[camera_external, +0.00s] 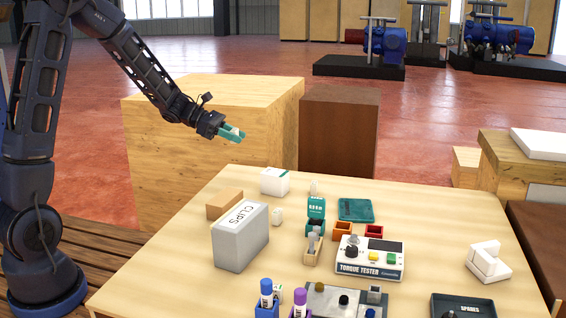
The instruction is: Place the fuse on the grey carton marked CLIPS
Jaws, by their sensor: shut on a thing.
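The grey carton marked CLIPS (236,246) stands upright on the table's left part, its label on the top face. My gripper (233,133) is in the air beyond and above the table's far left edge, well above the carton and apart from it. Its teal fingers are shut on a small pale thing, which I take to be the fuse (237,132). It is mostly hidden by the fingers, so its shape is hard to tell. The carton's top is bare.
A brown box (224,204) and a white box (275,181) stand behind the carton. A small white item (277,216) is to its right. The torque tester (369,260) is right of centre. Blue (266,298) and purple (300,303) markers stand in front.

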